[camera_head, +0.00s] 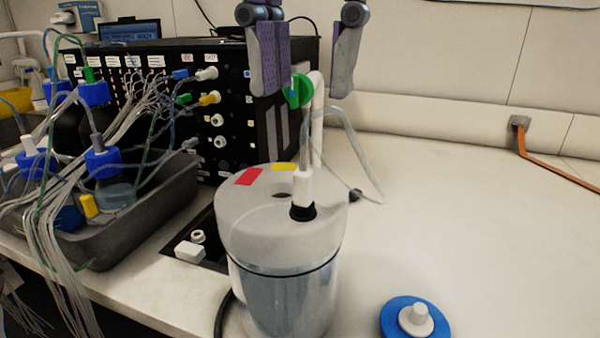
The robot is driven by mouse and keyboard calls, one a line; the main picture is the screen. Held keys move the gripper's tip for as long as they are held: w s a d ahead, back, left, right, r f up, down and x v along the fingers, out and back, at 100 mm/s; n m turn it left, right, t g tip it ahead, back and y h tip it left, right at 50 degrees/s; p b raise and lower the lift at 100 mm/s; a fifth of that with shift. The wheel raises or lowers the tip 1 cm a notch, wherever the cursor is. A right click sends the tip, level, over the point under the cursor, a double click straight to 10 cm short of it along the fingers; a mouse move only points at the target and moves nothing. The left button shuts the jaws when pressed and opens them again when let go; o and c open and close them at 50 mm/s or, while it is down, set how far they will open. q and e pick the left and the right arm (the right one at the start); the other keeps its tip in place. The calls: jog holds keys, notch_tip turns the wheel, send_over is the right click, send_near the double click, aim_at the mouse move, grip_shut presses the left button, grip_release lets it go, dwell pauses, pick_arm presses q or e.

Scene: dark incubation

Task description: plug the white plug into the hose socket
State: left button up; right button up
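A white plug-like fitting (303,188) stands upright in a black collar (302,212) on the lid of a grey cylindrical vessel (268,240), with a clear hose (306,135) rising from it. A blue disc (392,318) with a white stub (418,314) on it lies on the bench at front right. I cannot tell which of these, if either, is the task's plug or the hose socket. My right gripper (303,90) points down above and behind the vessel, its two fingers wide apart. A green round part (298,91) shows between the fingertips; no contact is visible. My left gripper is out of view.
A black panel box (237,135) with coloured and white connectors stands behind. A grey tray (150,222) with blue-capped bottles and many tubes is at left. A white pipe (317,140) rises behind the vessel. The bench at right is largely clear; an orange strap (555,166) hangs at far right.

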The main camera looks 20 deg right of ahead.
aim_at(303, 147)
jog(key=f, duration=0.8)
jog(key=shift+w, duration=0.2)
jog(key=shift+s+f, duration=0.1)
jog(key=shift+f, duration=0.5)
dwell(0.4)
grip_shut()
jog(key=shift+r, duration=3.05)
